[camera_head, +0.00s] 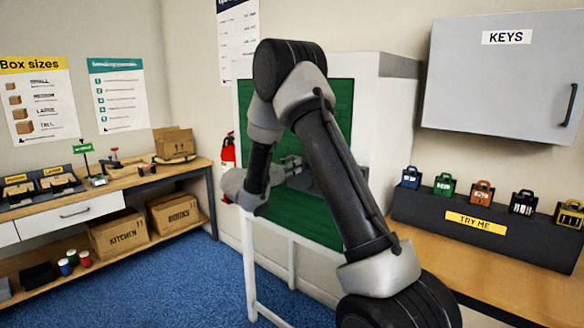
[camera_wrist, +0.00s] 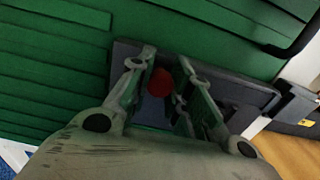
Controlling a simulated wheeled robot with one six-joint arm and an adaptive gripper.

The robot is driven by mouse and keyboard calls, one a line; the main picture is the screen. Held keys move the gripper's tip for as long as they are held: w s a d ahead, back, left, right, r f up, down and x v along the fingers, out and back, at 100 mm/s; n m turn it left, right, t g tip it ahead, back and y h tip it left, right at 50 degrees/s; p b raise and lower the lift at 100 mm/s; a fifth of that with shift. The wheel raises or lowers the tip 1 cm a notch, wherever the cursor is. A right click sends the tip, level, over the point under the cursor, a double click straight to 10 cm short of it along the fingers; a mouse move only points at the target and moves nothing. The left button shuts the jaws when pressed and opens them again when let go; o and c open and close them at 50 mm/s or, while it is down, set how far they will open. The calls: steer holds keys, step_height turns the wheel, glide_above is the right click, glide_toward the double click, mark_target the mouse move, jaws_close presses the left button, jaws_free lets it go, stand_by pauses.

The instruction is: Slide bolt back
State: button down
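A red round knob (camera_wrist: 160,83) shows between the two fingers of my gripper (camera_wrist: 166,60) in the wrist view. The fingers are apart, one on each side of the knob; I see a gap on the right, and cannot tell whether the left finger touches it. A dark grey bolt plate (camera_wrist: 245,92) lies behind, on a green slatted panel (camera_wrist: 50,60). In the head view, my gripper (camera_head: 291,165) is at the green panel (camera_head: 335,105) of a white cabinet (camera_head: 395,110). My arm hides much of the panel, and the knob cannot be made out there.
A black handle (camera_wrist: 295,40) is at the panel's right in the wrist view. A grey KEYS cabinet (camera_head: 500,85) hangs at right, above a bench with several small coloured locks on a dark stand (camera_head: 480,225). A workbench (camera_head: 70,215) with boxes is at left. Blue carpet (camera_head: 190,285) is clear.

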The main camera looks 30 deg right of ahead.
steer(key=shift+w+a, duration=0.25)
steer(key=shift+w, duration=0.45)
steer(key=shift+w+a, duration=0.3)
steer(key=shift+w, duration=0.35)
steer(key=shift+w+a, duration=0.25)
steer(key=shift+w, duration=0.45)
steer(key=c, duration=1.3)
jaws_free()
steer(key=shift+w, duration=0.1)
steer(key=shift+o, duration=0.2)
steer(key=v, duration=1.2)
